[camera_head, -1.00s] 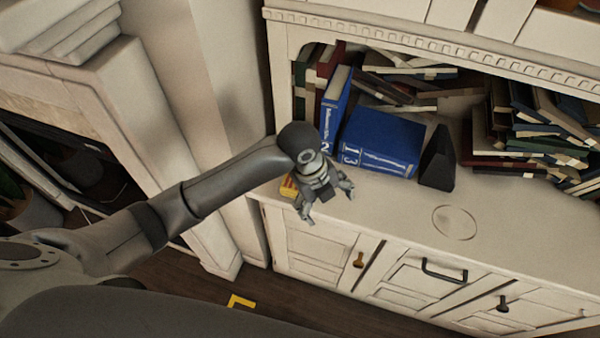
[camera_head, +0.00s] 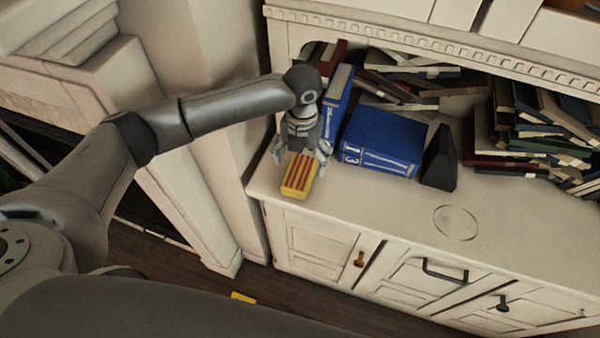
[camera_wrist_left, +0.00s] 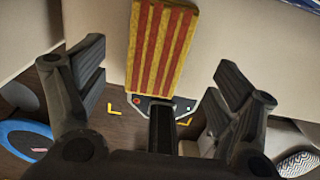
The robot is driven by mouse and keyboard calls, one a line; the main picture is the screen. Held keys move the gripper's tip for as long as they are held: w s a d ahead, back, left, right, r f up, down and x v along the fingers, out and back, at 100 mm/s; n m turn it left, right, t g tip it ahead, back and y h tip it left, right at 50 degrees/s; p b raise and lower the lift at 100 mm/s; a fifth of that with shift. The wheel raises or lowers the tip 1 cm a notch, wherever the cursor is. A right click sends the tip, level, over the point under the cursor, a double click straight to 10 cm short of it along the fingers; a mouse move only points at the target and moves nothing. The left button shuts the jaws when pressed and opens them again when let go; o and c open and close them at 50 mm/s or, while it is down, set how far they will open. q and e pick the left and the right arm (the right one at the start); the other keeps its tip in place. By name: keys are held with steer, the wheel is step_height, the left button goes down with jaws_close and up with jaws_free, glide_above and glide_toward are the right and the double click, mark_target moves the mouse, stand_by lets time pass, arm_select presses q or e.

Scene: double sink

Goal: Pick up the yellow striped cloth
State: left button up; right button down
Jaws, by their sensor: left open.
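The yellow cloth with red stripes (camera_head: 298,176) is a folded, block-like bundle on the left end of the white cabinet top, near its front edge. It also shows between my fingers, towards the top of the left wrist view (camera_wrist_left: 161,48). My left gripper (camera_head: 301,160) is open, just behind and above the cloth, with a finger on either side. In the wrist view the fingers (camera_wrist_left: 160,85) stand wide apart and do not touch the cloth. My right gripper is not in view.
Large blue books (camera_head: 381,140) and a black bookend (camera_head: 439,160) stand to the right of the gripper. Stacked books (camera_head: 540,130) fill the right. The white cabinet top (camera_head: 400,205) is clear in front. A wall column (camera_head: 200,120) rises at left.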

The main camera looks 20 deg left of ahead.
mark_target(301, 169)
arm_select(q)
steer(key=shift+w+a+f+p, duration=0.1)
steer(key=shift+f+p, duration=0.25)
steer(key=shift+f, duration=1.15)
steer(key=shift+w+a+f+p, duration=0.1)
steer(key=shift+f+p, duration=0.25)
steer(key=shift+f, duration=1.15)
steer(key=c, duration=1)
steer(key=shift+r, duration=0.1)
steer(key=shift+r, duration=0.5)
step_height(301, 169, up, 2)
steer(key=shift+s+d+r, duration=0.1)
steer(key=shift+s+r, duration=0.05)
steer(key=s+r, duration=0.1)
steer(key=r, duration=0.1)
steer(key=s+d+r, duration=0.1)
steer(key=s, duration=0.1)
steer(key=s+r+b, duration=0.1)
steer(key=r, duration=0.1)
steer(key=shift+s+d+r, duration=0.25)
steer(key=shift+r, duration=0.05)
steer(key=shift+s+d+r+b, duration=0.25)
steer(key=shift+s+d+r, duration=0.35)
steer(key=shift+s, duration=0.85)
steer(key=shift+s+d+r+b, duration=0.3)
steer(key=shift+s+r, duration=0.45)
steer(key=shift+s, duration=0.65)
steer(key=shift+s+d+r+b, duration=0.15)
steer(key=shift+s+d+r, duration=0.5)
steer(key=shift+s, duration=0.8)
